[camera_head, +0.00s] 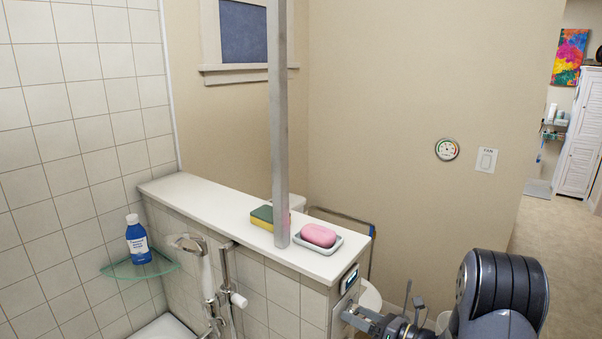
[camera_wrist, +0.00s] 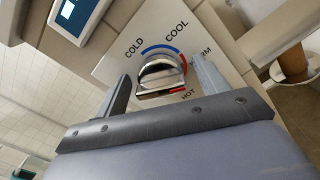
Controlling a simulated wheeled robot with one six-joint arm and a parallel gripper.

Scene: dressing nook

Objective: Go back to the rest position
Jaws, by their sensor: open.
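My gripper (camera_wrist: 160,68) is open, with one finger on each side of a chrome temperature knob (camera_wrist: 160,78) in the wrist view. Gaps show between the fingers and the knob; how far the tips are from the wall plate (camera_wrist: 112,68) is hard to tell. The plate reads COLD, COOL and HOT, with another word partly covered by a finger, around a blue and red arc. In the head view my gripper (camera_head: 352,314) is at the end face of the tiled half wall, by the small display (camera_head: 349,279). Nothing is held.
A pink soap on a dish (camera_head: 318,236) and a green-yellow sponge (camera_head: 262,216) sit on the ledge (camera_head: 210,200) beside a metal post (camera_head: 279,120). A blue bottle (camera_head: 138,240) stands on a glass shelf. Open floor (camera_head: 550,235) lies at right.

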